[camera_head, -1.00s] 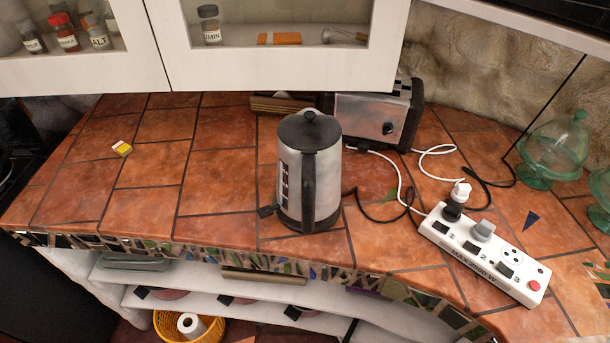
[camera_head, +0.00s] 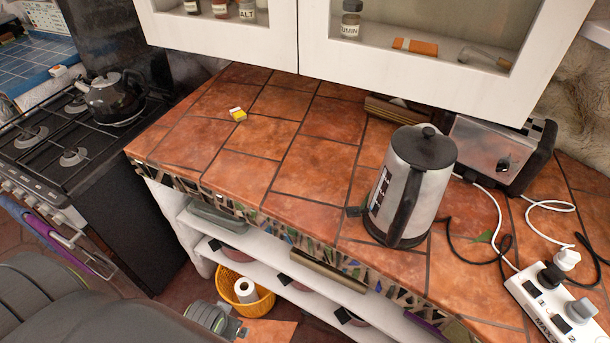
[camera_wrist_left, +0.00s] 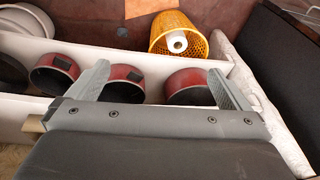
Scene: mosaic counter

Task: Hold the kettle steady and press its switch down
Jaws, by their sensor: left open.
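The silver electric kettle (camera_head: 385,192) with a black lid and black handle stands upright on the tiled counter in the head view, right of centre. Its handle faces the front right. A small black tab (camera_head: 357,211), apparently its switch, sticks out low on its left side. My left gripper (camera_wrist_left: 160,68) is open and empty in the left wrist view, in front of the shelves under the counter and away from the kettle. Its fingers are not clearly seen in the head view. My right gripper is in neither view.
A toaster (camera_head: 495,152) stands behind the kettle at right. Cables and a white power strip (camera_head: 560,312) lie to the right. A black stove kettle (camera_head: 112,98) is at far left. Cabinets (camera_head: 400,68) overhang the counter.

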